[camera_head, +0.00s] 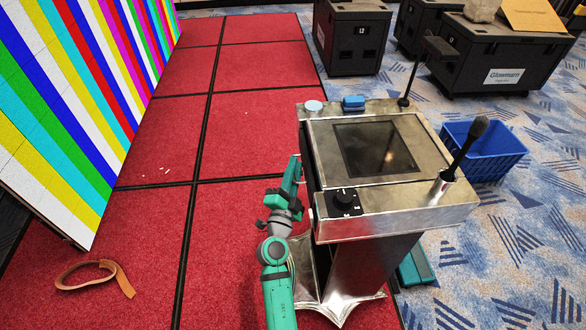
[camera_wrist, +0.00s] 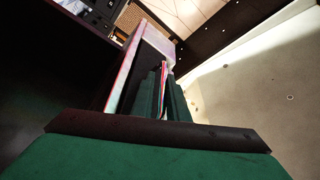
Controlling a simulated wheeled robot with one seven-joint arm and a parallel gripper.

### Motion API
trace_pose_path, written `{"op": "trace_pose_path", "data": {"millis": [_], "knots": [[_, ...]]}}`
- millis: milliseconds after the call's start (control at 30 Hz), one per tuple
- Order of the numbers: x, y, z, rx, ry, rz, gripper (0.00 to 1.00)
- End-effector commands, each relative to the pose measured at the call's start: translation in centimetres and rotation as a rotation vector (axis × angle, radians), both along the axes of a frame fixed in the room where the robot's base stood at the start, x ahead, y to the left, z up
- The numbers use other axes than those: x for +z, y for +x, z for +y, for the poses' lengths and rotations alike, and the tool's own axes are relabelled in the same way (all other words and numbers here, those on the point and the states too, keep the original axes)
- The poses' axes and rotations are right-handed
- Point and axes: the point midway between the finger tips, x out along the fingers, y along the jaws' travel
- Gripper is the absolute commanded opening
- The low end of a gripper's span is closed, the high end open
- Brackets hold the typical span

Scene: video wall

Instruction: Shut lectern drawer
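The lectern (camera_head: 385,205) stands right of centre in the head view, with a brushed metal top and a dark inset screen. Its left side faces my arm. A dark panel edge (camera_head: 308,168) shows along that side, but I cannot tell how far the drawer is out. My gripper (camera_head: 293,172) is beside this left side, partly hidden by my arm. In the wrist view, its two dark green fingers (camera_wrist: 164,95) lie close together with only a thin sliver between them and nothing clearly held. A dark surface with a pale pink edge (camera_wrist: 130,75) lies just beyond them, possibly the drawer.
A microphone (camera_head: 470,145), a black knob (camera_head: 345,202) and a small blue box (camera_head: 353,103) are on the lectern top. A blue crate (camera_head: 485,150) stands to its right. A brown strap (camera_head: 97,275) lies on the red floor at left, which is otherwise mostly clear.

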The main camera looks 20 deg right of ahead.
Motion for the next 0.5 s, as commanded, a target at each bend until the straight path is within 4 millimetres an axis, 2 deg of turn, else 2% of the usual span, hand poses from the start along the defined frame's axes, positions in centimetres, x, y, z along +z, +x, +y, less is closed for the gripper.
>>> {"op": "trace_pose_path", "data": {"millis": [300,500], "knots": [[0.0,-0.2,0.1,-0.003,-0.001,0.001,0.15],[-0.6,-2.2,1.4,0.002,-0.001,0.003,0.15]]}}
